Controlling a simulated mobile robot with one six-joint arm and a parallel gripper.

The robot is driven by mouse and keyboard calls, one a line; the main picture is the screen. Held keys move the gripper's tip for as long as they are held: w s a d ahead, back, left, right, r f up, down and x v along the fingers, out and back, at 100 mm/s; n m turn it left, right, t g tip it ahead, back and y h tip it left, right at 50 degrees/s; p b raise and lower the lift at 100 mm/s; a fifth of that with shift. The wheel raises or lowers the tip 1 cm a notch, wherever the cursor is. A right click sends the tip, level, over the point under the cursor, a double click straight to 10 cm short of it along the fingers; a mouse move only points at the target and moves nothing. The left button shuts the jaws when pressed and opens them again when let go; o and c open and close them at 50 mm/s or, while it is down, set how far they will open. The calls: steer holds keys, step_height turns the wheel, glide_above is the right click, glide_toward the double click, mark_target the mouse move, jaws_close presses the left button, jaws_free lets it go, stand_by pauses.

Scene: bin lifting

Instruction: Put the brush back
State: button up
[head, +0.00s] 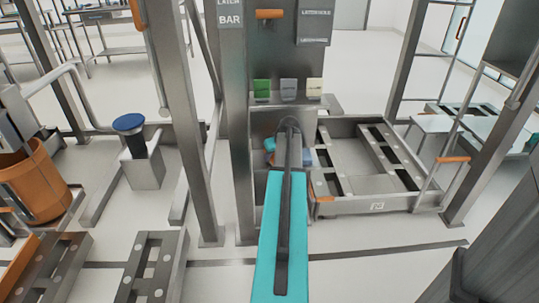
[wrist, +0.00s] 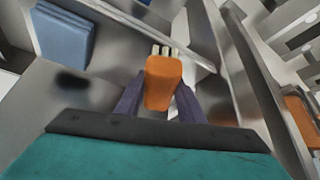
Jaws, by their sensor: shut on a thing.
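The brush (wrist: 163,80) has an orange body with short pale bristles at its far end. My gripper (wrist: 160,97) is shut on it, with a dark finger on each side of the orange part. The bristles point away from me, close in the picture to a thin metal edge (wrist: 150,32); I cannot tell if they touch it. In the head view my arm reaches to a metal shelf on the grey column (head: 262,118) and hides most of my gripper.
A blue folded stack (wrist: 65,35) lies at the left in the wrist view. Green, grey and cream cards (head: 288,88) stand above the shelf. A low metal frame (head: 375,207) is right of the column. An orange bin (head: 35,180) stands at the left.

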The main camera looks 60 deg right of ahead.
steer(key=shift+w, duration=0.1)
steer(key=shift+w+d+b, duration=0.15)
steer(key=shift+w+d, duration=0.4)
steer(key=shift+w, duration=0.3)
steer(key=shift+w+d+b, duration=0.15)
steer(key=shift+w+d, duration=0.4)
steer(key=shift+w, duration=0.25)
steer(key=shift+s+a+f, duration=0.1)
steer(key=shift+f, duration=0.65)
steer(key=shift+f, duration=0.1)
steer(key=o, duration=1.1)
steer(key=p+v, duration=0.2)
steer(key=v, duration=1)
steer(key=shift+s, duration=0.1)
